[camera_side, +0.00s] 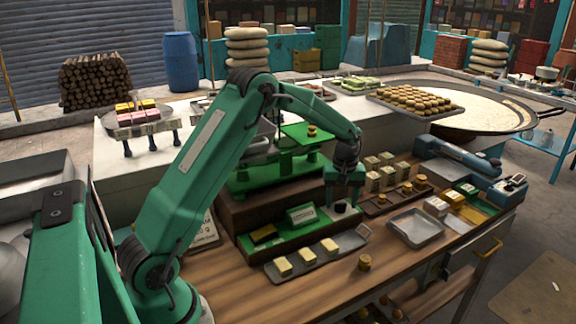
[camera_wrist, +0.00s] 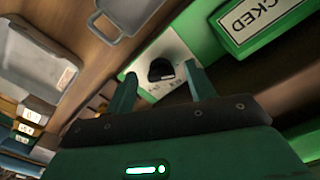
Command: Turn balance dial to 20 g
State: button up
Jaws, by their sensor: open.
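The balance dial is a small black knob (camera_wrist: 161,69) on a white plate with printed marks. In the side view the dial (camera_side: 341,207) sits at the right end of the green front panel of the balance (camera_side: 262,180). My gripper (camera_side: 344,197) points down right over it, open. In the wrist view the green fingers of my gripper (camera_wrist: 162,76) show one on each side of the knob, with gaps between. I cannot tell whether the fingertips are down around the knob or just above it. The dial's reading is not legible.
A green sign (camera_wrist: 264,18) ending in "CKED" is beside the dial plate; it also shows in the side view (camera_side: 301,215). A tray with pale blocks (camera_side: 320,256) lies in front. An empty metal tray (camera_side: 416,229) and brass weights (camera_side: 364,262) are near.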

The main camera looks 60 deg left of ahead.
jog(key=shift+f, duration=0.3)
jog(key=c, duration=1)
